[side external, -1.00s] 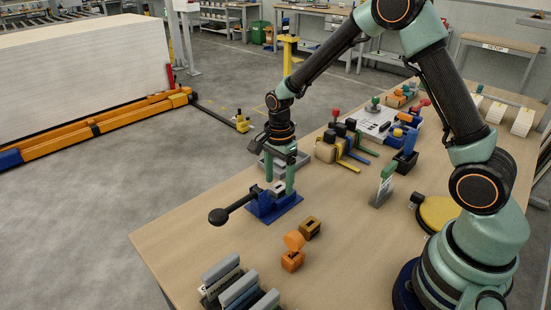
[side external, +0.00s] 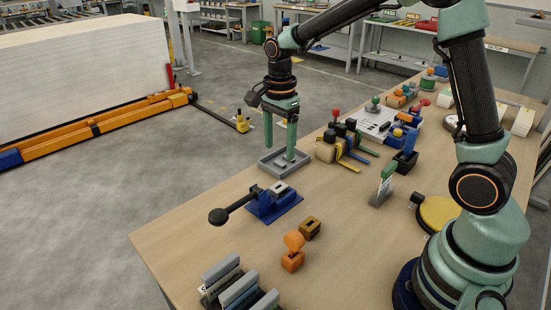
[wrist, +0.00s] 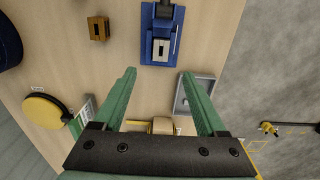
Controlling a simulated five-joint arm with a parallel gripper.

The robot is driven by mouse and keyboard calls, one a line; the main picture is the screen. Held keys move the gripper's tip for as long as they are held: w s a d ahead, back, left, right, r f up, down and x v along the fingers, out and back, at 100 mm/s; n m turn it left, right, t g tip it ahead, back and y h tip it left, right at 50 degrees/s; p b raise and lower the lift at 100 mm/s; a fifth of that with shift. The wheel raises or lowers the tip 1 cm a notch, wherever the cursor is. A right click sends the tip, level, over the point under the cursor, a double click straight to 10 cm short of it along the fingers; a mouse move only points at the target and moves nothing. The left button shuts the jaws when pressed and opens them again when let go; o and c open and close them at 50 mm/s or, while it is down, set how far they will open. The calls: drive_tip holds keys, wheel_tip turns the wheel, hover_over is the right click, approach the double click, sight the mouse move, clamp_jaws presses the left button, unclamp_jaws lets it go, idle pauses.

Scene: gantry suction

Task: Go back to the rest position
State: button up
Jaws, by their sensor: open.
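My gripper (side external: 280,144) hangs fingers-down above the grey tray (side external: 267,165) in the side view. Its two green fingers are apart with nothing between them. In the wrist view the open fingers (wrist: 165,92) frame bare wood. The blue clamp fixture (side external: 272,203) with a black-knobbed lever stands on the table in front of the tray, and a pale metal piece lies on it. The fixture also shows at the top of the wrist view (wrist: 160,47). My gripper is clear of the fixture.
A wooden block with coloured straps (side external: 330,150) stands right of the tray. An orange piece (side external: 292,255) and a brown slotted block (side external: 310,228) lie in front. Grey-topped holders (side external: 238,285) stand at the near edge. A yellow disc (side external: 438,212) is near my base.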

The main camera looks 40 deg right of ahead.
drive_tip(key=shift+r, duration=0.1)
drive_tip(key=s+r+n+t, duration=0.5)
drive_tip(key=s+r+n, duration=0.4)
drive_tip(key=s+n, duration=0.5)
drive_tip(key=n, duration=0.4)
drive_tip(key=shift+s+r+t, duration=0.25)
drive_tip(key=shift+r+t, duration=0.05)
drive_tip(key=shift+r, duration=0.05)
